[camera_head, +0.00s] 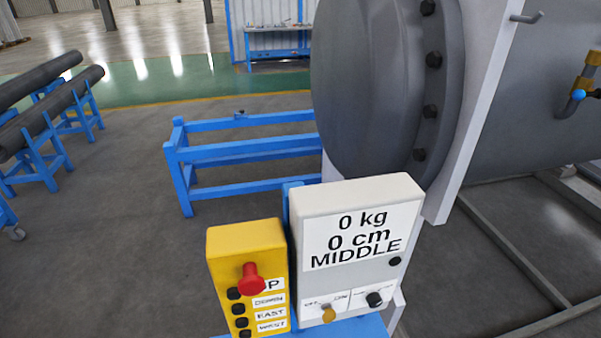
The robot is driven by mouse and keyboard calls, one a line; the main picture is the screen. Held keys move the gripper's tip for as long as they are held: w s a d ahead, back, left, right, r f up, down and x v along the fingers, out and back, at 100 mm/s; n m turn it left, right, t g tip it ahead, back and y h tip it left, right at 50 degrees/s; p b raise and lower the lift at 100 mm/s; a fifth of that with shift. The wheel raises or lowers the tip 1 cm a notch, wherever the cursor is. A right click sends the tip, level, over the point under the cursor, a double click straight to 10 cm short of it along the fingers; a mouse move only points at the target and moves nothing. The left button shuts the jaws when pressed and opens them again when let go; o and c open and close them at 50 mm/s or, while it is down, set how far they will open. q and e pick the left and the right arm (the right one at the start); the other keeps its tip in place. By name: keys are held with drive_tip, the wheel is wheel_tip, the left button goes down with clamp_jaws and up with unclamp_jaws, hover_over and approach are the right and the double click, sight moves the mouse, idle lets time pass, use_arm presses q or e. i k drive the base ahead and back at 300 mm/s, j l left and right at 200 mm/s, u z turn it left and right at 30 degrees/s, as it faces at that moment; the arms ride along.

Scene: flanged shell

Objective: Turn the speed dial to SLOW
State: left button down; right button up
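A white control box (356,200) stands upright at the bottom centre. Its display panel (358,240) reads 0 kg, 0 cm and MIDDLE. Low on its front are a brass-coloured knob (328,313) and a black knob (375,299), each beside a small label too blurred to read fully. I cannot tell for sure which knob is the speed dial. Another small black round part (395,261) sits to the right of the display text. Neither of my grippers is in view.
A yellow box (240,243) with a red mushroom button (253,280) and several black buttons stands just left. Behind is a large grey flanged shell (375,90). A blue frame (245,150) stands behind left, and pipes on blue stands (60,115) farther left. Grey floor between is clear.

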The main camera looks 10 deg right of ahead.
sight(374, 299)
drive_tip(key=z, duration=0.9)
drive_tip(key=l+u, duration=0.5)
drive_tip(key=i+u, duration=0.15)
drive_tip(key=u, duration=0.2)
